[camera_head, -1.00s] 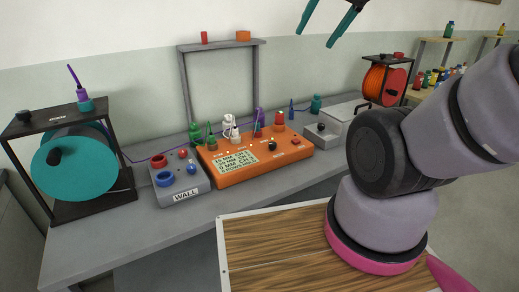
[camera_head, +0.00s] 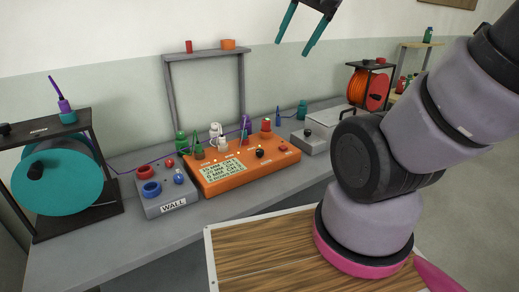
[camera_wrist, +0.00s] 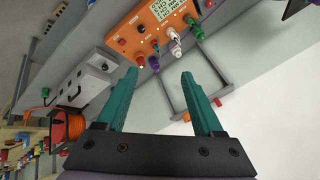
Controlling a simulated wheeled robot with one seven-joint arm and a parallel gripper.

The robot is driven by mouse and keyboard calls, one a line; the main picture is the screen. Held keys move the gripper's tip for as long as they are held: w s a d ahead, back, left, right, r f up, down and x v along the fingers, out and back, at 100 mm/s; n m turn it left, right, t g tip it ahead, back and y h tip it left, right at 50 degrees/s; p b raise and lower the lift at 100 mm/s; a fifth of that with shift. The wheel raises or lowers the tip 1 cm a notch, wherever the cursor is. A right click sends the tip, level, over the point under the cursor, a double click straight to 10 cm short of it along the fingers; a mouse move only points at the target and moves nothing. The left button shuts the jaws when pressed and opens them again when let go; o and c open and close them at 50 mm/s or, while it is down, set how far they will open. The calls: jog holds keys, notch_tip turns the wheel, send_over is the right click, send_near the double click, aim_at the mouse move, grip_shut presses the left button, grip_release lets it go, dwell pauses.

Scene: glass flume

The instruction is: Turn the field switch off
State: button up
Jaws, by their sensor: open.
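The orange control box (camera_head: 240,174) stands on the grey bench, with a lit text display, a black knob (camera_head: 260,153), a small red control (camera_head: 283,148) and several coloured connectors on top. No readable label tells me which control is the field switch. My gripper (camera_head: 292,46) is open and empty, high above the bench near the wall, fingers pointing down. In the wrist view the orange box (camera_wrist: 150,22) lies beyond the open fingertips, with its red control (camera_wrist: 122,43) and black knob (camera_wrist: 141,28) visible. Neither finger appears to touch anything.
A grey box marked WALL (camera_head: 165,201) stands left of the orange box. A grey box with a black knob (camera_head: 312,139) stands right of it. A grey frame (camera_head: 172,100) rises behind. A teal reel (camera_head: 62,183) and an orange reel (camera_head: 367,88) flank the bench.

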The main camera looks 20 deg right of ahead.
jog(key=w+f+m+g, duration=0.2)
jog(key=w+f, duration=0.3)
jog(key=w, duration=0.4)
jog(key=m+g+h, duration=0.2)
jog(key=m+g, duration=0.2)
jog(key=m, duration=0.1)
send_over(259, 150)
notch_tip(259, 150, down, 24)
jog(key=f, duration=1.1)
jog(key=shift+s+f, duration=0.1)
jog(key=shift+s, duration=0.1)
grip_shut()
